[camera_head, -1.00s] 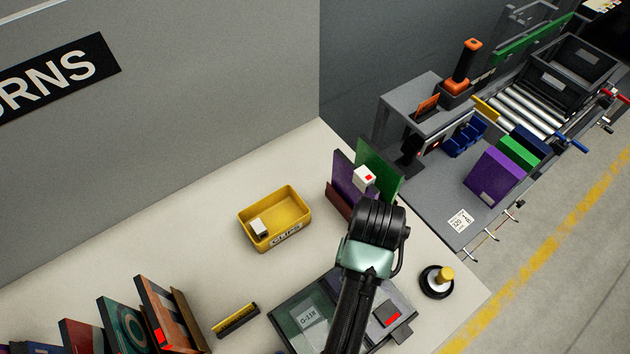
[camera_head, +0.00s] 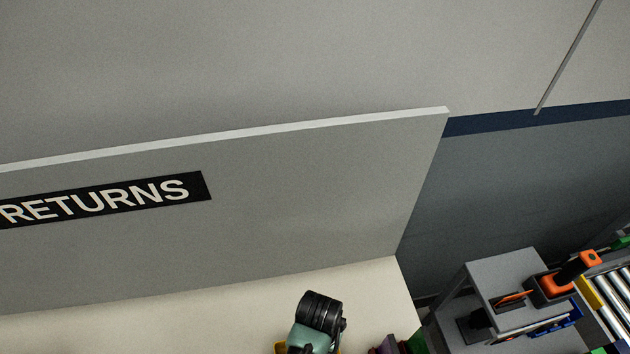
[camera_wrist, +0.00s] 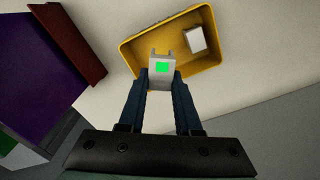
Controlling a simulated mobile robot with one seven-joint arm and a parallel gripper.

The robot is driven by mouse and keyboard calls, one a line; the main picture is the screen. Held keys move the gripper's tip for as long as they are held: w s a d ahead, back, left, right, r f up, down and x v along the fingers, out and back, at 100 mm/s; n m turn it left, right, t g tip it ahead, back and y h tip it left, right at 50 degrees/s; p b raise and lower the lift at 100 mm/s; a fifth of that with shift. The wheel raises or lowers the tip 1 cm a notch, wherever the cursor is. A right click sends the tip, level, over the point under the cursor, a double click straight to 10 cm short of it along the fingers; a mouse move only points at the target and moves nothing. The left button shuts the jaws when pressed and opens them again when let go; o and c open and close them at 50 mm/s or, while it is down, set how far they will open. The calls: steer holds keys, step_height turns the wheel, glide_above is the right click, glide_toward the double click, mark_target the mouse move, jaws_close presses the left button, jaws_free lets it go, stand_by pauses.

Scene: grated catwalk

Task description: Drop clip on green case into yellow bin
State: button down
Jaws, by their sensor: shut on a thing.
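My gripper (camera_wrist: 161,86) is shut on a pale grey clip (camera_wrist: 154,63) with a lit green square, seen in the wrist view. The clip overlaps the near edge of the yellow bin (camera_wrist: 133,59) in that picture; its height above the bin is unclear. A second white clip (camera_wrist: 195,39) lies inside the bin at the right. In the head view my wrist covers most of the bin, with a yellow sliver (camera_head: 280,347) showing beside it. The green case (camera_head: 417,342) is cut off at the bottom edge; the fingers are hidden there.
A purple case (camera_wrist: 35,60) with a dark red strip (camera_wrist: 70,42) stands left in the wrist view. The pale tabletop (camera_head: 150,325) is bare left of my arm. The grey RETURNS panel (camera_head: 300,190) rises behind. A grey stand (camera_head: 500,280) is at right.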

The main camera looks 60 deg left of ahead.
steer(key=shift+f+b, duration=2.6)
steer(key=shift+f, duration=0.2)
steer(key=c, duration=0.5)
jaws_free()
steer(key=shift+r, duration=0.15)
step_height(320, 180, up, 13)
steer(key=shift+f, duration=0.1)
